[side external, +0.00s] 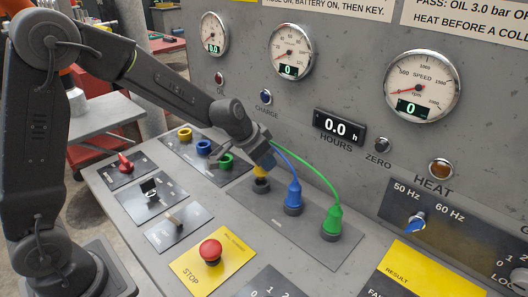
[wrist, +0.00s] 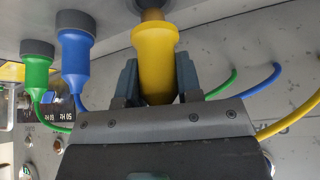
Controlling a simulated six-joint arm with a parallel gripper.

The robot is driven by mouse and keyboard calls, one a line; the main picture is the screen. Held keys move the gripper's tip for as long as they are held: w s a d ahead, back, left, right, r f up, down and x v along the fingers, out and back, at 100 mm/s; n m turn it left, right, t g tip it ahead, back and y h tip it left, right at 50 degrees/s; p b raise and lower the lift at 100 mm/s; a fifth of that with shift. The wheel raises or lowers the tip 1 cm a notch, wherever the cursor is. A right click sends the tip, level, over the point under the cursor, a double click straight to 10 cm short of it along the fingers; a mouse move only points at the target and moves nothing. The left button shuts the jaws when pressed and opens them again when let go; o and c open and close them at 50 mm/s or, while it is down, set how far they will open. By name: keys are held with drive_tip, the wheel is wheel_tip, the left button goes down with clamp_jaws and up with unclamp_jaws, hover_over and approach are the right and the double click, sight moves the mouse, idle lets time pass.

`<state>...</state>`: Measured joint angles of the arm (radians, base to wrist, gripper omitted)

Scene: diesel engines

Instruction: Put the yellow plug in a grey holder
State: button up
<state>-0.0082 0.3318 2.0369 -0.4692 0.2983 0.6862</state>
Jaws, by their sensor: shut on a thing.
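The yellow plug (wrist: 154,48) is between the two fingers of my gripper (wrist: 158,78), which is shut on it. In the wrist view its narrower end meets a dark grey round holder (wrist: 151,12); how deep it sits in it I cannot tell. In the side view my gripper (side external: 263,155) is tilted down over the panel, and a little of the yellow plug (side external: 260,174) shows just above the grey holder (side external: 261,186). The blue plug (side external: 294,194) and the green plug (side external: 332,220) stand upright in their own grey holders to the right.
Blue and green cables arch from the plugs close behind my gripper. Yellow (side external: 185,134), blue (side external: 203,147) and green (side external: 226,161) sockets sit to the left. A red stop button (side external: 210,250) and switches are in front. The gauge panel (side external: 340,80) rises behind.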

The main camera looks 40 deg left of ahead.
drive_tip(key=shift+f, duration=1.5)
drive_tip(key=o, duration=1)
drive_tip(key=shift+r, duration=0.1)
drive_tip(key=v, duration=1.3)
drive_tip(key=shift+s+r, duration=0.15)
drive_tip(key=shift+r, duration=0.15)
